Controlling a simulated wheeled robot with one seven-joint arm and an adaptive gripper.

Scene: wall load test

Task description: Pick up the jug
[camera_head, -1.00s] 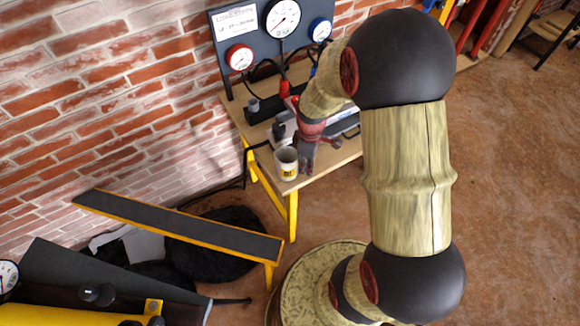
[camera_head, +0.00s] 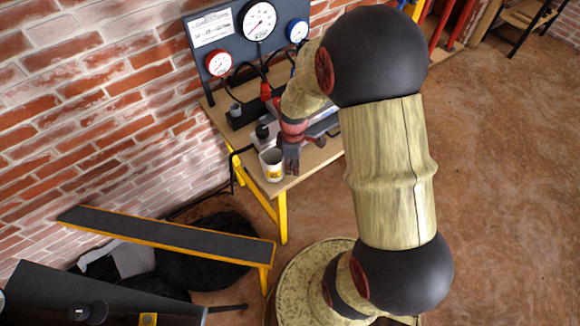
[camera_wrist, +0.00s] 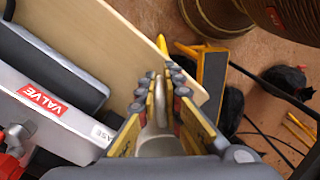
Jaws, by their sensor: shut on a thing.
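The fingers hide most of the jug there. I cannot tell whether its base is clear of the tabletop.
A gauge panel (camera_head: 243,35) stands behind the table. A grey device with a red VALVE label (camera_wrist: 45,98) lies beside my gripper. A black-topped bench with yellow edges (camera_head: 165,232) stands at the lower left. Open floor (camera_head: 500,180) lies to the right.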

